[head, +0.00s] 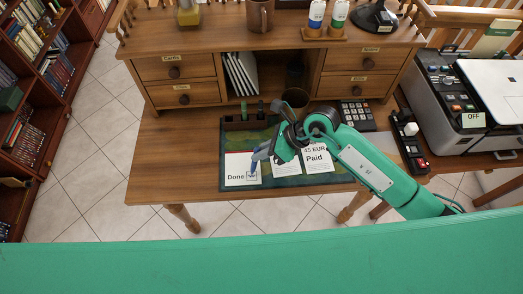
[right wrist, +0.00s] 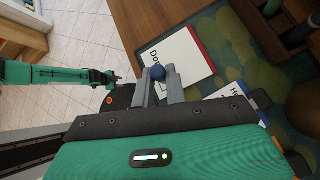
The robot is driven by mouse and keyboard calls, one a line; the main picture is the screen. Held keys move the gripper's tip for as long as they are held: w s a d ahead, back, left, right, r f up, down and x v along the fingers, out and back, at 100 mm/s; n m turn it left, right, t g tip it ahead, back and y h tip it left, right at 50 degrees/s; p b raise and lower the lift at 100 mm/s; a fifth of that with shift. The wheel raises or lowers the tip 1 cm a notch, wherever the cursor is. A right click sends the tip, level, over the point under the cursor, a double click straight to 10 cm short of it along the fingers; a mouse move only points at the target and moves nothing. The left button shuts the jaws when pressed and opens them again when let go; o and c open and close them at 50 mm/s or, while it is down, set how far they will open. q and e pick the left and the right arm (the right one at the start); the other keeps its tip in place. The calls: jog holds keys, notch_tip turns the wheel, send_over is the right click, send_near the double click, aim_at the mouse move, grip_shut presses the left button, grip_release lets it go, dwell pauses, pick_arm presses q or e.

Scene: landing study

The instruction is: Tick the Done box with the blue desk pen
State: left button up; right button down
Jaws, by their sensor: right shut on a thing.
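The white Done card (head: 238,165) lies on the left part of the dark green desk mat (head: 290,182). Its small box (head: 252,176) sits right of the word; dark marks show there, too small to read. The blue desk pen (head: 259,155) slants down toward the box, its lower end at or just above it; contact cannot be told. My right gripper (head: 276,151) is shut on the pen above the card. In the right wrist view, the pen's round blue end (right wrist: 158,72) shows between the fingers. My left gripper (right wrist: 106,78) is off the desk; its jaws are unclear.
A Paid card (head: 318,158) and another partly hidden card lie right of the pen. Drawers and shelves rise behind.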

notch_tip(320, 180, up, 6)
jog(key=p, duration=0.3)
jog(key=shift+f, duration=0.25)
jog(key=shift+d, duration=0.1)
